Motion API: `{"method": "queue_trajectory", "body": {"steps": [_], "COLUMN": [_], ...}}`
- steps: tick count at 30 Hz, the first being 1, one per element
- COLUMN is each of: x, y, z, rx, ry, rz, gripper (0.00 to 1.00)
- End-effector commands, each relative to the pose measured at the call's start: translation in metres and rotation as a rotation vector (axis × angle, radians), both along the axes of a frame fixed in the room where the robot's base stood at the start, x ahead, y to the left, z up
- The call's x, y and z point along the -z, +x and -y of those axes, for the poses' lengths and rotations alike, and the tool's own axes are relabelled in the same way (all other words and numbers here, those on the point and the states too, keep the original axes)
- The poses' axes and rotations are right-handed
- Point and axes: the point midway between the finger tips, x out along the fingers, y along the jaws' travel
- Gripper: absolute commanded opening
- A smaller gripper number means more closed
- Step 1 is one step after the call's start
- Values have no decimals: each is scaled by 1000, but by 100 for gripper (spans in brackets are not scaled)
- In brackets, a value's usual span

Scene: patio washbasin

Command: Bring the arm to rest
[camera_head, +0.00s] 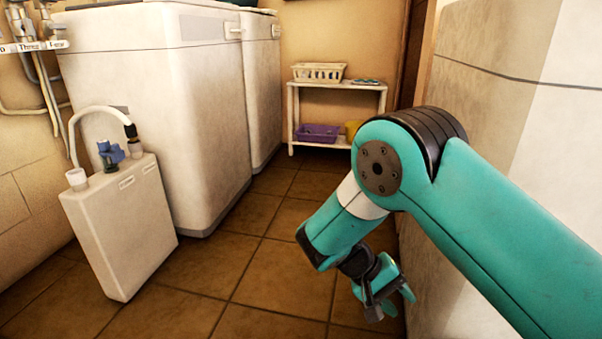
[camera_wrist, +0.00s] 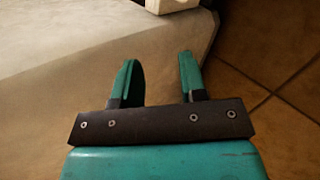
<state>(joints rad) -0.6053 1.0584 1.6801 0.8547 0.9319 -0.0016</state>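My teal arm reaches in from the right of the head view and bends down at its elbow. My gripper (camera_head: 390,298) hangs low over the tiled floor, near the pale wall on the right. In the wrist view my gripper (camera_wrist: 158,62) has its two teal fingers apart with nothing between them. A smooth beige surface lies behind the fingers there.
White machines (camera_head: 160,110) stand at the left and back. A white canister (camera_head: 120,225) with a hose stands on the floor at left. A small white shelf (camera_head: 338,93) holds baskets at the back. The tiled floor (camera_head: 265,265) between is clear. A pale wall (camera_head: 500,90) is on the right.

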Motion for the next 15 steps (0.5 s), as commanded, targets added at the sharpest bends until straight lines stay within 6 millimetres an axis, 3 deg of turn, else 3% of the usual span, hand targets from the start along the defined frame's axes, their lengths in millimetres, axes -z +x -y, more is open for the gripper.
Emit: {"method": "queue_trajectory", "body": {"steps": [1, 8, 15], "x": [-33, -140, -239], "y": [1, -23, -89], "z": [0, -9, -22], "rx": [-15, -134, -298], "ry": [81, 455, 813], "rz": [0, -1, 43], "gripper": [39, 39, 39]}}
